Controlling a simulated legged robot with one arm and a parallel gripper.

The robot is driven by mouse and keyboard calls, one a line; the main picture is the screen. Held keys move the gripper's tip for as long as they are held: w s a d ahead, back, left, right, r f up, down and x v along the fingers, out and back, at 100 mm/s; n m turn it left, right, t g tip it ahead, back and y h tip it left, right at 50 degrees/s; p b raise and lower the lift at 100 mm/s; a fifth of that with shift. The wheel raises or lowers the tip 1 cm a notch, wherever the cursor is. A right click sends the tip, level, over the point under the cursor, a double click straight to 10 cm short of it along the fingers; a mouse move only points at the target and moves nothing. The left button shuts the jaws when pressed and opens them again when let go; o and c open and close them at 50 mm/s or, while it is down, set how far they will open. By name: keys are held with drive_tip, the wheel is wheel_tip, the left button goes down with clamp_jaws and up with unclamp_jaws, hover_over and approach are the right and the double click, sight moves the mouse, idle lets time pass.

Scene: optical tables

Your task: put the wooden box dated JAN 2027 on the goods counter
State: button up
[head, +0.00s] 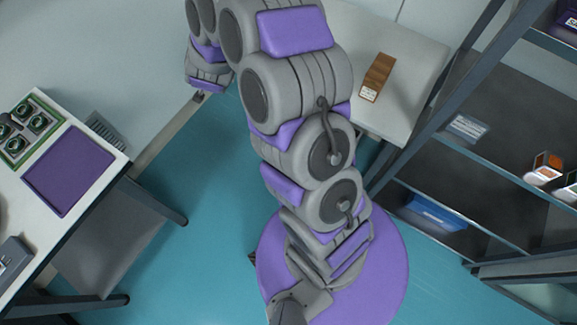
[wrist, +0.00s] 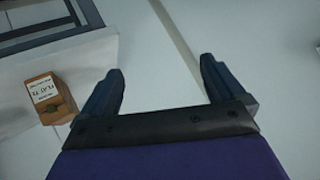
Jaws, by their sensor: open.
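A brown wooden box (head: 379,75) with a white label lies on a pale table (head: 418,65) at the upper right of the head view. The box also shows at the left of the wrist view (wrist: 62,104); its label print is too small to read surely. My gripper (wrist: 160,70) is open, with nothing between its fingers, and the box is apart from it, to its left. A white-topped table (head: 110,168) with a purple mat stands at the left of the head view. I cannot tell which surface is the goods counter.
A dark shelf rack (head: 420,125) at the right holds a blue bin (head: 435,212) and small boxes (head: 545,168). A green tray (head: 32,128) with round parts lies beside the purple mat (head: 69,171). Teal floor (head: 200,190) between the tables is clear.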

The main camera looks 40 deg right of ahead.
drive_tip(key=s+a+r+n+g+y, duration=0.2)
drive_tip(key=s+a+r+n+y, duration=0.1)
drive_tip(key=s+a+r, duration=0.4)
drive_tip(key=s+a+r+n+g+y, duration=0.2)
drive_tip(key=s+a+r+n+y, duration=0.15)
drive_tip(key=s+a, duration=0.45)
drive_tip(key=s+d+r+n+g+h, duration=0.1)
drive_tip(key=s+d+g, duration=0.1)
drive_tip(key=s, duration=0.8)
drive_tip(key=s+d+r+n+g, duration=0.1)
drive_tip(key=s+d+g, duration=0.2)
drive_tip(key=s, duration=0.8)
drive_tip(key=s+d+r+n+g+h, duration=0.1)
drive_tip(key=s+d, duration=0.3)
drive_tip(key=s, duration=0.7)
drive_tip(key=shift+d+r+g+h, duration=0.4)
drive_tip(key=shift+r+g, duration=0.1)
drive_tip(key=shift+g, duration=0.3)
drive_tip(key=shift+w, duration=0.1)
